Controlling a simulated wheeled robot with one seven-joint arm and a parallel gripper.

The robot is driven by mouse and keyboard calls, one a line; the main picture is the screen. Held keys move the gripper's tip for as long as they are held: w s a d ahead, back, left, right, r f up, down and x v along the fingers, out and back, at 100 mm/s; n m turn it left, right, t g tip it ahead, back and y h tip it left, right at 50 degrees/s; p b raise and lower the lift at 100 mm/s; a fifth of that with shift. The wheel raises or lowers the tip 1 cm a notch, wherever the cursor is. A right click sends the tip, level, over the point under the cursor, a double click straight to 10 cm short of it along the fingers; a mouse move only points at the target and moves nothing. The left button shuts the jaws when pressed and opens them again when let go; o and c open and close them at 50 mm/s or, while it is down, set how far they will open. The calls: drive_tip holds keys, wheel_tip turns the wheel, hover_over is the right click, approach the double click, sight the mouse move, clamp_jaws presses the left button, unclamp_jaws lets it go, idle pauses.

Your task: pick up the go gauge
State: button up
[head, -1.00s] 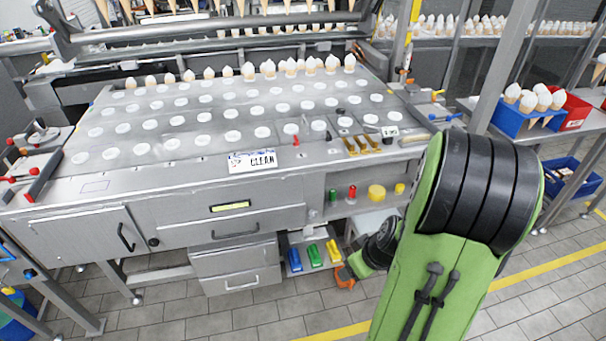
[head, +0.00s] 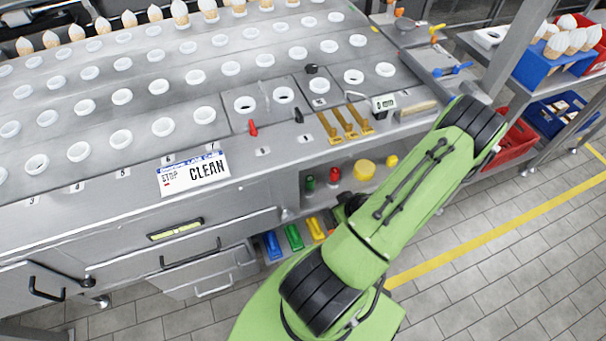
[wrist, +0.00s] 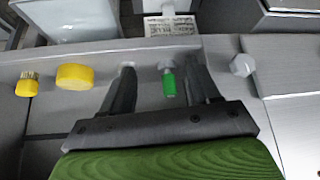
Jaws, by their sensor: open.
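The go gauge seems to be the small green-handled gauge (head: 310,182) with a grey end, on the open shelf under the worktop. A red one (head: 333,174) stands beside it on the right. In the wrist view, the green gauge (wrist: 169,84) appears between the two dark fingers of my gripper (wrist: 158,70), nearer the right finger. The gripper is open and holds nothing. I cannot tell whether the fingertips reach down beside the gauge. The red gauge is not visible there, possibly behind the left finger. In the head view my arm hides most of the gripper.
A yellow disc (wrist: 75,77) and a small yellow brush (wrist: 28,84) lie left of the fingers in the wrist view. The worktop (head: 270,150) edge overhangs the shelf. Drawers (head: 200,262) are at left.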

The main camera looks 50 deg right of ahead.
sight(312, 181)
drive_tip(key=w+d+b, duration=0.1)
drive_tip(key=w+b, duration=0.1)
drive_tip(key=w, duration=0.1)
drive_tip(key=w+d+b, duration=0.1)
drive_tip(key=w+b, duration=0.1)
drive_tip(key=w, duration=0.1)
drive_tip(key=w+d+b, duration=0.1)
drive_tip(key=w+b, duration=0.2)
drive_tip(key=w, duration=0.1)
drive_tip(key=shift+w+d, duration=0.1)
drive_tip(key=shift+d, duration=0.1)
drive_tip(key=b+x, duration=0.1)
drive_tip(key=x, duration=0.4)
drive_tip(key=shift+w+d, duration=0.1)
drive_tip(key=shift+w, duration=0.15)
drive_tip(key=shift+c, duration=0.3)
clamp_jaws()
drive_tip(key=shift+r, duration=0.1)
